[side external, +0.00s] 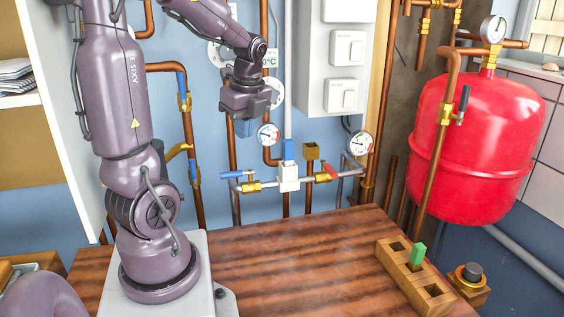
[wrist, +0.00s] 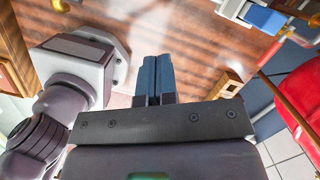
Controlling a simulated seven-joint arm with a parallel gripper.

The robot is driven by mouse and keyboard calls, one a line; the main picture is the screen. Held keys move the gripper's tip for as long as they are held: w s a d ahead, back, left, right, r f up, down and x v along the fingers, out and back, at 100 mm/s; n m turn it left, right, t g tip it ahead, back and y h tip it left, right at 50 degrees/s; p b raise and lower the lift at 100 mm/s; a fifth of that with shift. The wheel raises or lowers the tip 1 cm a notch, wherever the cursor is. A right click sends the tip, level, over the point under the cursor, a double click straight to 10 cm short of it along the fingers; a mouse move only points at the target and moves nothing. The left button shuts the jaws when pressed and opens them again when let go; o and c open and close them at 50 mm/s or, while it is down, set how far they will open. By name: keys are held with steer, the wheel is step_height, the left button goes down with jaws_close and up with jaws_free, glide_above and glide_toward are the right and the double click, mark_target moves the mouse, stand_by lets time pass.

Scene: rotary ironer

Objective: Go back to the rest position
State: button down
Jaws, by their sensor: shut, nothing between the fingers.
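My gripper (side external: 246,129) hangs in the air in front of the blue wall, above and behind the wooden table (side external: 290,260). Its fingers point down. In the wrist view, the two blue fingers of my gripper (wrist: 157,62) lie side by side with no object between them. They are shut and empty. The gripper is apart from the tabletop and from the valve pipework (side external: 288,178) lower down at the wall.
A wooden block with square holes (side external: 388,252) and a green peg (side external: 417,253) sits at the table's right. A black knob on a wooden base (side external: 471,272) is beside it. A red tank (side external: 465,145) stands right. Copper pipes and gauges line the wall. The table's middle is clear.

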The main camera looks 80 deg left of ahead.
steer(key=d+r+n+t+h, duration=0.1)
steer(key=d+r+n+t, duration=0.1)
steer(key=d+n, duration=0.4)
steer(key=w+d+r+n+t+h, duration=0.1)
steer(key=d+r+n+t, duration=0.2)
steer(key=d, duration=1.3)
steer(key=n+t, duration=0.1)
steer(key=n, duration=0.2)
steer(key=shift+w+d+t, duration=0.3)
steer(key=shift+d, duration=0.1)
